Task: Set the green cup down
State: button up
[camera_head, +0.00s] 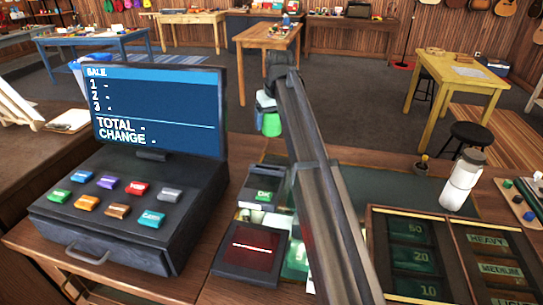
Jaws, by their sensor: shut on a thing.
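The green cup (271,125) shows beneath my gripper (266,104), up in the air past the far end of my arm. My gripper is shut on the cup, with the fingers partly hidden by my own arm link. The cup appears above the counter's far side, to the right of the register screen. How far it is above the counter cannot be told from this one view. Its upper part is covered by the gripper.
A cash register (150,130) stands at the left. A card reader (250,250), a cash tray (415,232) and a white bottle (461,180) are on the counter. A small plant pot (422,167) stands near the bottle. A dark mat (385,185) has bare room.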

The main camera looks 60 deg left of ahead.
aim_at(272, 121)
jog(key=shift+f, duration=4.95)
jog(key=shift+f, duration=0.15)
jog(key=o, duration=0.9)
jog(key=v, duration=1.2)
jog(key=shift+r, duration=0.25)
